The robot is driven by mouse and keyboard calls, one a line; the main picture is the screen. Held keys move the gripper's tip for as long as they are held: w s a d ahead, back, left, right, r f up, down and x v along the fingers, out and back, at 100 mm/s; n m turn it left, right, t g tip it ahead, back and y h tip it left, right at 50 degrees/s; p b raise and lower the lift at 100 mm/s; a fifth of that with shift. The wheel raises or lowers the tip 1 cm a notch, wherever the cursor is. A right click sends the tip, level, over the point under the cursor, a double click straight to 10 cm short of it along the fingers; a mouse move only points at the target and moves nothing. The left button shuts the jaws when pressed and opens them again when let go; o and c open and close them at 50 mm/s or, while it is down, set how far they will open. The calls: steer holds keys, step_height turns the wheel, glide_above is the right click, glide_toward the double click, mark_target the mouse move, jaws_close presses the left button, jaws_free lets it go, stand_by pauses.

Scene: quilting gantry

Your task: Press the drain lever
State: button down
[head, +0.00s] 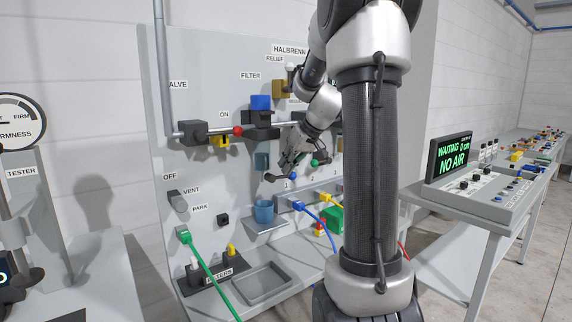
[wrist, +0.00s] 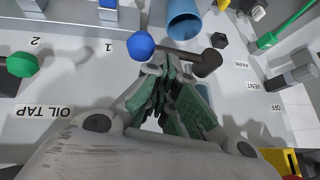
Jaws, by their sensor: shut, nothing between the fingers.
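A short dark lever with a rounded end (head: 271,178) sticks out below the blue-grey filter bowl (head: 261,160) on the upright panel. I read no label on it, but it is the lever under the filter. It also shows in the wrist view (wrist: 207,63), just beyond my fingertips. My gripper (head: 288,166) is shut and empty, right beside the lever and bowl. In the wrist view, my gripper (wrist: 158,80) covers part of the bowl. I cannot tell whether the fingertips touch the lever.
A blue cup (head: 264,211) stands on a small shelf below. A blue knob (wrist: 141,45) is close to my fingertips; a green knob (wrist: 20,65) is farther left. The blue-capped filter (head: 261,103) sits above. A console (head: 449,158) reads "WAITING" and "NO AIR".

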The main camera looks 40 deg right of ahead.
mark_target(293, 172)
steer(key=f+y, duration=0.1)
steer(key=d+f+m+y, duration=0.1)
steer(key=shift+y, duration=0.4)
steer(key=shift+f+m+y, duration=0.4)
steer(key=shift+f+y, duration=0.4)
steer(key=shift+y, duration=0.3)
steer(key=f+m+y, duration=0.1)
steer(key=y, duration=0.1)
steer(key=a+f+m+t+y, duration=0.1)
steer(key=y, duration=0.1)
steer(key=f+y, duration=0.2)
steer(key=shift+a+m+t, duration=0.3)
steer(key=shift+a+m, duration=0.05)
steer(key=shift+m, duration=0.05)
steer(key=shift+d, duration=0.1)
